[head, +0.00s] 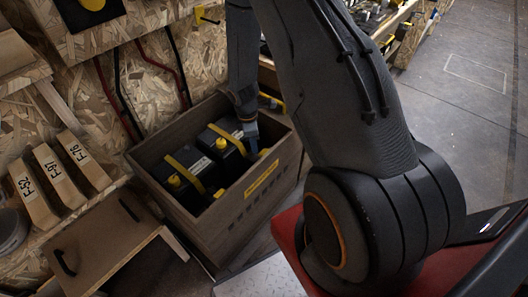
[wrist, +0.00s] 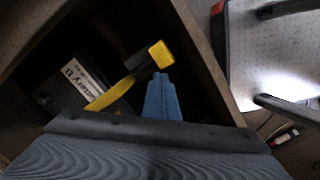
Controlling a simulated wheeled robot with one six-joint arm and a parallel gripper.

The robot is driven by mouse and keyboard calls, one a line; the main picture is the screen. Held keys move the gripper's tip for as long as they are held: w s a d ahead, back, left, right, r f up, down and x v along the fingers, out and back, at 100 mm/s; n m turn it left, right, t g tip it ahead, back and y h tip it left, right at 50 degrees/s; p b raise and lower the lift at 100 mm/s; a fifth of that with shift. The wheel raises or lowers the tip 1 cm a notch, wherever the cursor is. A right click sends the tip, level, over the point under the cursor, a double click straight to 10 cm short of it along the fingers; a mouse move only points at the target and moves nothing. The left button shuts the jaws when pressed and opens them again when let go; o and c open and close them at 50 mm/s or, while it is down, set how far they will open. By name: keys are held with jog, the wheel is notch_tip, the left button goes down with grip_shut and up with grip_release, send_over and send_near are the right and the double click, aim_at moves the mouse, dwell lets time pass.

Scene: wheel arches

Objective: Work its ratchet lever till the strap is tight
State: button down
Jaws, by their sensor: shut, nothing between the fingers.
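A brown crate (head: 262,186) holds black batteries with yellow straps over their tops. One battery (head: 183,180) stands at the left, with its yellow strap (head: 186,171). Another battery (head: 222,148) is in the middle, with a second strap (head: 228,139). My gripper (head: 251,133) reaches down into the crate by this second battery. In the wrist view, my blue gripper fingers (wrist: 161,82) are together and empty. A dark piece with a yellow end (wrist: 160,54), perhaps the ratchet lever, lies just beyond the fingertips. A yellow strap (wrist: 112,94) runs from it over a labelled battery (wrist: 82,76). I cannot tell whether the fingertips touch the lever.
The crate wall (wrist: 205,60) is close on the right in the wrist view. Numbered wooden blocks (head: 63,175) stand at the left, and a wooden panel with a black handle (head: 103,238) lies near them. Open floor (head: 470,85) is at the right.

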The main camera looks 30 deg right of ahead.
jog(key=shift+w+a+r, duration=0.1)
jog(key=shift+a+r, duration=0.1)
jog(key=shift+r, duration=0.85)
jog(key=shift+w+a+r, duration=0.1)
jog(key=shift+a+r, duration=0.05)
jog(key=shift+r, duration=0.85)
jog(key=s+a+r+m+p, duration=0.15)
jog(key=s+r+m, duration=0.25)
jog(key=r, duration=0.5)
jog(key=s+a+r+m+p, duration=0.1)
jog(key=s+a+r+m, duration=0.25)
jog(key=r, duration=0.65)
jog(key=s+a+r+m+p, duration=0.1)
jog(key=s+a+r+m, duration=0.1)
jog(key=s+r, duration=0.3)
jog(key=s+a+r+m+y, duration=0.1)
jog(key=s+r+m, duration=0.3)
jog(key=s, duration=0.4)
jog(key=shift+s+a+r+m+p, duration=0.25)
jog(key=shift+a+r+m+p, duration=0.2)
jog(key=shift+r, duration=0.3)
jog(key=shift+a, duration=0.1)
